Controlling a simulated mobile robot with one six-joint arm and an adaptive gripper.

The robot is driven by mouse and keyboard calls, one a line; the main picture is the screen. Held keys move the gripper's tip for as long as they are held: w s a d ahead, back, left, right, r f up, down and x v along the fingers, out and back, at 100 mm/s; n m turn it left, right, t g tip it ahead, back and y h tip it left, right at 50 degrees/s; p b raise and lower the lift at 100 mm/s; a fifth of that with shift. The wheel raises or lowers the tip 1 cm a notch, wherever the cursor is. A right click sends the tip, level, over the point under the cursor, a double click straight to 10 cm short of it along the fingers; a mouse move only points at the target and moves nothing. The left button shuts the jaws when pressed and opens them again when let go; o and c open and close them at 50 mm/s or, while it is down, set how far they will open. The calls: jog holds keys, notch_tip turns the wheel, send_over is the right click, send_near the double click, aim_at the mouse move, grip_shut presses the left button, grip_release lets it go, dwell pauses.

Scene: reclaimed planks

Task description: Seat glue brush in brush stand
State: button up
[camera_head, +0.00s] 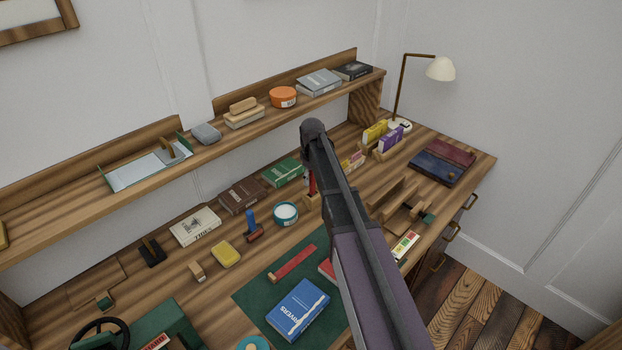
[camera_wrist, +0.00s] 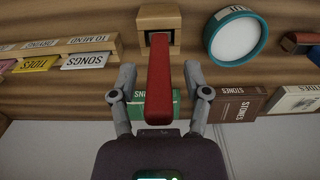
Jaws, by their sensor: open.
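The glue brush shows in the wrist view as a long red handle (camera_wrist: 158,88). Its far end meets the dark opening of the wooden brush stand (camera_wrist: 158,14), and how deep it sits is hidden. My gripper (camera_wrist: 160,72) is open, with one finger on each side of the handle and visible gaps between. In the head view a sliver of the red handle (camera_head: 312,183) stands upright over the stand (camera_head: 310,201), just left of my arm. My arm hides the gripper there.
Card holders (camera_head: 352,160) are right of my arm. A blue book (camera_head: 298,309) and red tool (camera_head: 293,262) lie on the green mat (camera_head: 250,297).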

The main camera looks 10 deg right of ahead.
jog(key=shift+r, duration=0.15)
notch_tip(320, 180, up, 12)
jog(key=p, duration=1.2)
dwell(0.8)
jog(key=s+m, duration=0.6)
jog(key=s, duration=2)
jog(key=shift+a+m, duration=0.25)
jog(key=shift+m, duration=0.15)
